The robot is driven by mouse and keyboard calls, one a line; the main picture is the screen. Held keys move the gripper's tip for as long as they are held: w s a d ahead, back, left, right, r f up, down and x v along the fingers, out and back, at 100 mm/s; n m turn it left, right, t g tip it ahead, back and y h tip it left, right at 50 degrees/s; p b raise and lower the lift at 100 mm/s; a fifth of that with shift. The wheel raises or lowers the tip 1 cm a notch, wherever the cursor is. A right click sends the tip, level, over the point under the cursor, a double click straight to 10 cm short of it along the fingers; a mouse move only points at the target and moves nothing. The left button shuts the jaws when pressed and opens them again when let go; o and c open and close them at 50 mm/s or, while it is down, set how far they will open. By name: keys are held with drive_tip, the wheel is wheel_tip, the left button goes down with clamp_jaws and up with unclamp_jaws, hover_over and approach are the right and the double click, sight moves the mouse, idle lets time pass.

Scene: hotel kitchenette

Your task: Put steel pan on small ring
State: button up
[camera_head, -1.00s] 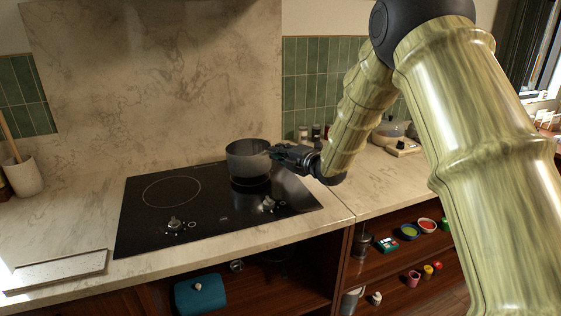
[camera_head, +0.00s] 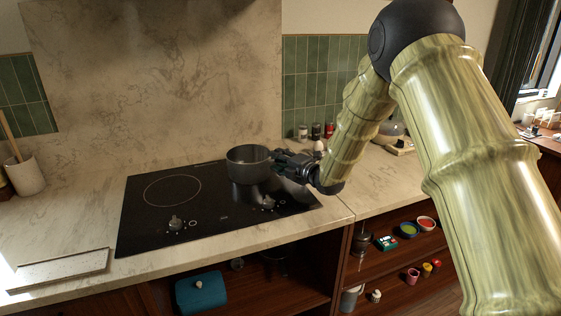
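The steel pan (camera_head: 249,168) is a grey, deep, round pot. It is upright at the right rear of the black hob (camera_head: 220,214), over the small ring's place. It looks down on the glass or very close to it; I cannot tell which. The small ring is hidden by the pan. My gripper (camera_head: 279,163) is at the pan's right side and appears shut on its handle, which is mostly hidden by the fingers. The larger ring (camera_head: 172,190) on the left of the hob is bare.
Small jars (camera_head: 316,131) stand behind my gripper by the tiles. A utensil crock (camera_head: 25,176) and a pale board (camera_head: 58,269) are at left. The counter left of the hob is mostly clear. Open shelves (camera_head: 400,250) are below right.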

drive_tip(key=b+v, duration=0.2)
drive_tip(key=v, duration=1)
